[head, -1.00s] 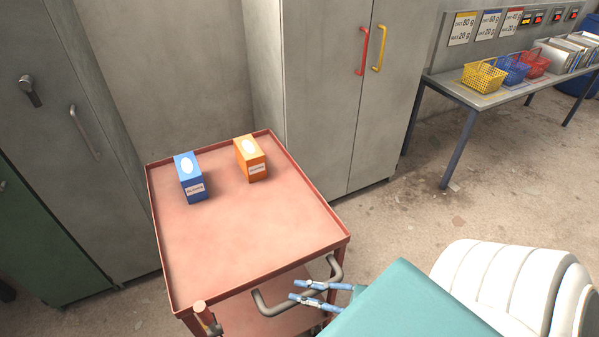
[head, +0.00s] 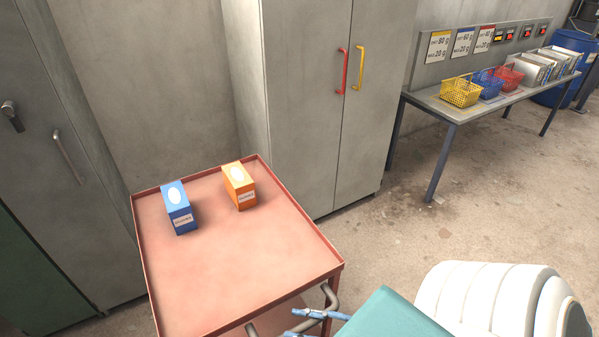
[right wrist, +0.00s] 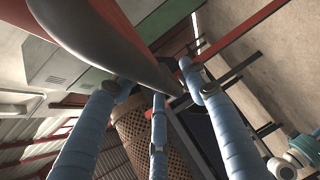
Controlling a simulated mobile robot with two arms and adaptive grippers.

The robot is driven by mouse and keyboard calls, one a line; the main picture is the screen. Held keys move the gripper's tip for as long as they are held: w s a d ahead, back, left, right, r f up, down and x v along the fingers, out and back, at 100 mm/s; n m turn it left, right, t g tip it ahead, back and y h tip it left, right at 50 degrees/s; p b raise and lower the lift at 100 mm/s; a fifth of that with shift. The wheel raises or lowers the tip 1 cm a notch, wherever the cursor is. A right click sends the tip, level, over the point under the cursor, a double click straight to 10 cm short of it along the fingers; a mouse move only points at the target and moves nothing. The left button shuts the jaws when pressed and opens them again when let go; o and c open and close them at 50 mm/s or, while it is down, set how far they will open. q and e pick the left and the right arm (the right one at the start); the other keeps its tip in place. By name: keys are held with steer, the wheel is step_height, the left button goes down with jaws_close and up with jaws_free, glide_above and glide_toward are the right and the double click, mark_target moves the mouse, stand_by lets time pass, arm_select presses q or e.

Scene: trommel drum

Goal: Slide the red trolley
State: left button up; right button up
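The red trolley (head: 235,260) stands in front of the grey cabinets in the head view. My left gripper is not in view.
A grey cabinet (head: 310,120) with red and yellow handles stands just behind the trolley. Another cabinet (head: 85,200) is close on its left. A table (head: 425,100) with several baskets stands at the back right. Floor (head: 400,235) is clear right of the trolley.

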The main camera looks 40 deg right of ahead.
steer(key=v, duration=1.2)
steer(key=shift+r, duration=0.1)
stand_by(0.4)
